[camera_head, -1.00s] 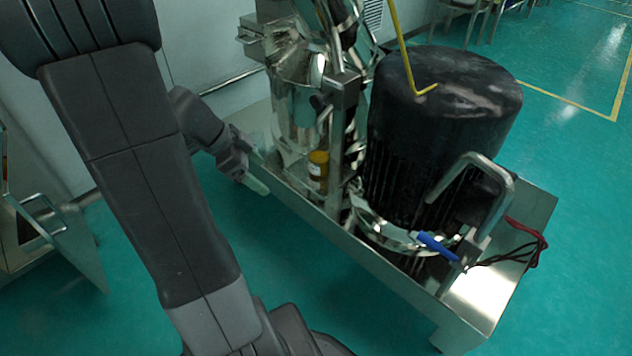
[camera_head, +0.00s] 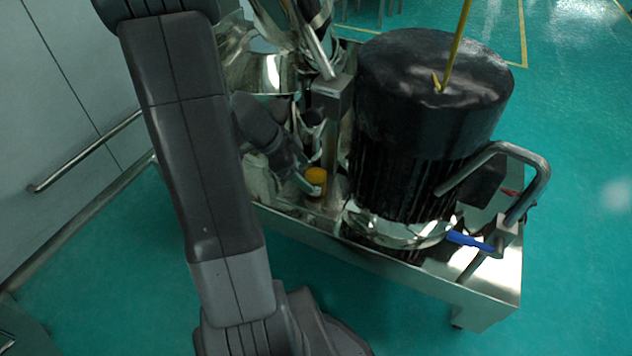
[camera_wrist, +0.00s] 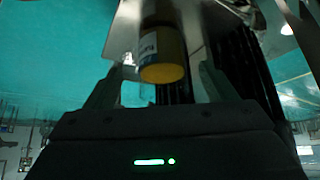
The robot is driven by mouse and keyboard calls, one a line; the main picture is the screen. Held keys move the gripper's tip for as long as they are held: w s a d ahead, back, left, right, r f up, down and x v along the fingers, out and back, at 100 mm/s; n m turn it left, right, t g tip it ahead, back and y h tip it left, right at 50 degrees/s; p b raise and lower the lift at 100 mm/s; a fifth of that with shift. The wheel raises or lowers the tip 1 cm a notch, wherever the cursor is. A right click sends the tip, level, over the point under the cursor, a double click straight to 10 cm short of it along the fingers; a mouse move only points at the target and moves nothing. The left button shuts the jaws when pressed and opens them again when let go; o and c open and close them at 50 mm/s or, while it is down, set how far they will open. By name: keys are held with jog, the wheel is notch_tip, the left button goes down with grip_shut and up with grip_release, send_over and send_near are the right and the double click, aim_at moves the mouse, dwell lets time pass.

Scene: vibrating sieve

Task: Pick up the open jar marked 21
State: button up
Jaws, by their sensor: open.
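A small jar with an orange-yellow end (camera_head: 316,175) stands on the metal frame of the machine, beside an upright post. The wrist view shows the jar (camera_wrist: 163,57) with a yellow end and a pale label on its side; its number is not legible. My gripper (camera_head: 308,186) is close beside the jar, and its far finger is hidden in the head view. In the wrist view my gripper (camera_wrist: 158,78) is open, with one finger on each side of the jar and gaps showing. I cannot tell whether the jar is open.
A large black ribbed motor (camera_head: 430,120) stands right of the jar. A metal post (camera_head: 331,130) and the shiny sieve body (camera_head: 258,72) crowd the jar closely. The metal base has a raised front edge (camera_head: 370,262). Green floor (camera_head: 390,325) is clear in front.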

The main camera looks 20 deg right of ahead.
jog(key=x, duration=0.4)
jog(key=shift+w+d+f+b, duration=0.1)
jog(key=shift+d+f+b, duration=0.1)
jog(key=shift+f+b, duration=0.1)
jog(key=shift+r, duration=0.1)
jog(key=shift+c, duration=0.2)
jog(key=c, duration=1.2)
jog(key=shift+r, duration=0.1)
